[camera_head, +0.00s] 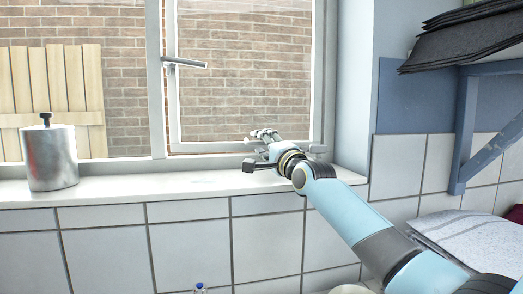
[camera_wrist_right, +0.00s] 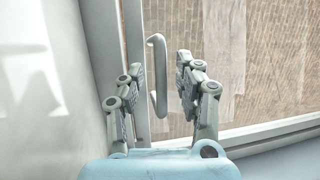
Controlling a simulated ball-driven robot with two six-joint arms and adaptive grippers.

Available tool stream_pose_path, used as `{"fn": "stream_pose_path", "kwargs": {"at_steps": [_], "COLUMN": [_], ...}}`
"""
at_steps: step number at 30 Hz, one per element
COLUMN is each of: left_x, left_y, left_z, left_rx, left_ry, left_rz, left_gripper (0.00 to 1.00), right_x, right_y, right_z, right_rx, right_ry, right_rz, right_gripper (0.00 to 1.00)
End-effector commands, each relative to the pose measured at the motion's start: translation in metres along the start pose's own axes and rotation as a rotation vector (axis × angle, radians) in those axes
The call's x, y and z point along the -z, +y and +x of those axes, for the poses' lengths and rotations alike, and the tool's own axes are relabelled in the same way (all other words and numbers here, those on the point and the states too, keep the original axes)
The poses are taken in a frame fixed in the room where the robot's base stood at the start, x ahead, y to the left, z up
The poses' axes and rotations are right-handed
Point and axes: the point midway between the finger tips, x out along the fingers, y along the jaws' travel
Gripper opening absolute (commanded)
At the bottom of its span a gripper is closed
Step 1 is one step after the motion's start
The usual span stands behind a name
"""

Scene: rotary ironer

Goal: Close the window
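The window's right-hand sash (camera_head: 243,148) is a white-framed pane in front of a brick wall. I cannot tell how far it stands from its frame. A light grey lever handle (camera_head: 184,63) sticks out at its left side. My right gripper (camera_head: 265,136) is at the sash's lower right corner, above the sill. In the right wrist view the right gripper (camera_wrist_right: 160,78) is open, its two fingers apart. A pale C-shaped handle (camera_wrist_right: 157,75) shows between the fingers; I cannot tell whether they touch it. My left gripper is out of view.
A metal canister with a black knob (camera_head: 52,155) stands on the left of the white sill (camera_head: 150,187). A blue shelf bracket (camera_head: 466,125) with dark folded cloths (camera_head: 465,40) is at the right. Folded light cloth (camera_head: 465,240) lies below it. The middle sill is clear.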

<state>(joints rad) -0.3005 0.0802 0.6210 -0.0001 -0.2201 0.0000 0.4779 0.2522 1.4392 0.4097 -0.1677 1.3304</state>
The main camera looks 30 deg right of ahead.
Motion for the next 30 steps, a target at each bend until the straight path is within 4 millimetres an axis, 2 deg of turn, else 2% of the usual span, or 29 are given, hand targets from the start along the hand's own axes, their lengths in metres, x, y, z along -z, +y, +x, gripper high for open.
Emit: {"fn": "stream_pose_path", "kwargs": {"at_steps": [10,18,30], "left_x": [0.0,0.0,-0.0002], "left_y": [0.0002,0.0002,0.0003], "left_z": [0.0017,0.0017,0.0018], "left_rx": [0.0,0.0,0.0], "left_ry": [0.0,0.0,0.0], "left_rz": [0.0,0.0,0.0], "left_gripper": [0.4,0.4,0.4], "right_x": [-0.0003,-0.0003,-0.0002], "right_y": [-0.0008,-0.0007,0.0006], "right_z": [0.005,0.0048,0.0045], "right_rx": [0.0,0.0,-0.002], "right_ry": [-0.001,-0.001,-0.001], "right_rz": [0.0,0.001,0.0], "right_gripper": [0.33,0.0,0.0]}}
